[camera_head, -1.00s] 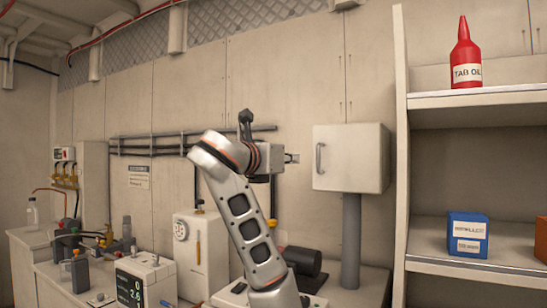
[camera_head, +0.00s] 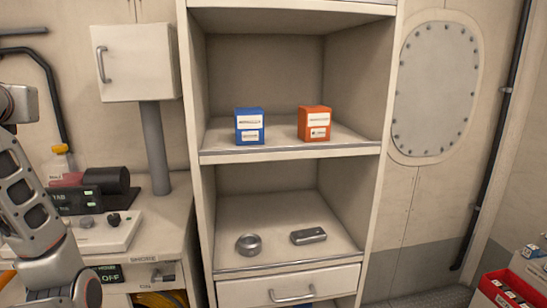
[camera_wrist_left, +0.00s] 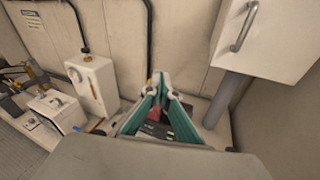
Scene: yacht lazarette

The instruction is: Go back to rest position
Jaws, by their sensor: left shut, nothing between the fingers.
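My left gripper (camera_wrist_left: 161,80) shows in the left wrist view with its teal-edged fingers drawn together at the tips, empty. It is in the air above the counter. In the head view only part of my left arm stands at the left edge, and its gripper is out of frame. My right arm and gripper are in neither view.
A wall cabinet on a grey post (camera_head: 154,150) stands beside the shelf unit (camera_head: 195,170). The shelves hold a blue box (camera_head: 249,127), an orange box (camera_head: 314,124), a round tin (camera_head: 249,244) and a dark flat item (camera_head: 308,236). A control panel (camera_head: 95,235) lies on the counter. A red bin (camera_head: 500,290) is at lower right.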

